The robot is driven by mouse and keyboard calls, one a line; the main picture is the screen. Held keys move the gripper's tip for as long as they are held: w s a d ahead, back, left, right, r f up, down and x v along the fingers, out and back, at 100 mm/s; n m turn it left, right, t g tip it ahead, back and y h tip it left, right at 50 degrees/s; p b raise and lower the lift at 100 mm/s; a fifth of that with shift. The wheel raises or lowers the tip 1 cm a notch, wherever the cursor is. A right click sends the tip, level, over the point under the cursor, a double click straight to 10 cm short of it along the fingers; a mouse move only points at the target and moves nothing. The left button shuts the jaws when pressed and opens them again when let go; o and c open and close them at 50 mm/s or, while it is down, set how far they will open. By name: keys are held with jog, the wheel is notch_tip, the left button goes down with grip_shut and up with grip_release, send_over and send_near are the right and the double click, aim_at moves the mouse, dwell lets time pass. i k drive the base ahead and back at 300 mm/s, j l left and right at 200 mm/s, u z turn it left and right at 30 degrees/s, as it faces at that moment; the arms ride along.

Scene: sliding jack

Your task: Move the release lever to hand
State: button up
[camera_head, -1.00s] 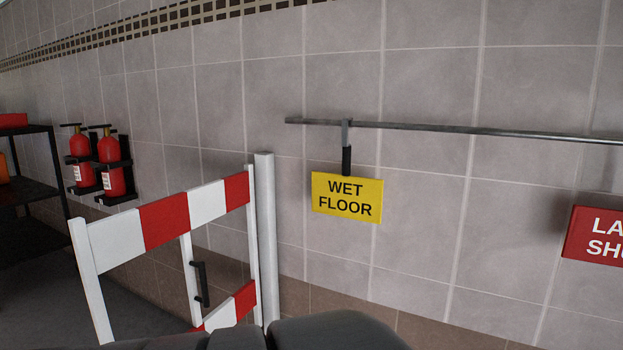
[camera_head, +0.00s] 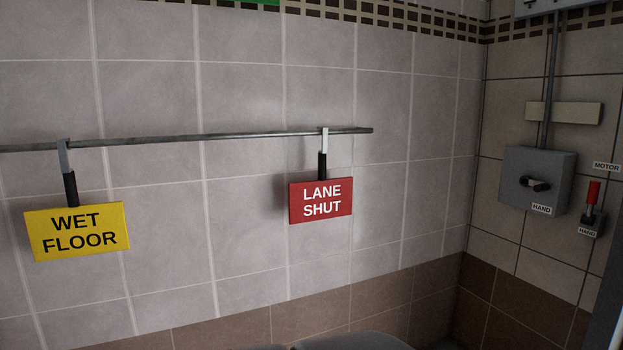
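On the right-hand wall, a small lever with a red grip (camera_head: 593,192) stands upright on a small grey base. A label reading MOTOR (camera_head: 606,166) is above it and a label reading HAND (camera_head: 587,231) is below it. The red grip points up, towards MOTOR. To its left is a grey box (camera_head: 540,178) with a black rotary knob (camera_head: 535,184) and another HAND label (camera_head: 541,209). None of the labels says which control is the release lever. My gripper is not in view.
A metal rail (camera_head: 230,136) runs along the tiled wall. A yellow WET FLOOR sign (camera_head: 77,231) and a red LANE SHUT sign (camera_head: 321,200) hang from it. A conduit (camera_head: 549,80) rises from the grey box. A dark edge stands at the far right.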

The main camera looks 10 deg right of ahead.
aim_at(587, 219)
jog(key=z, duration=1.8)
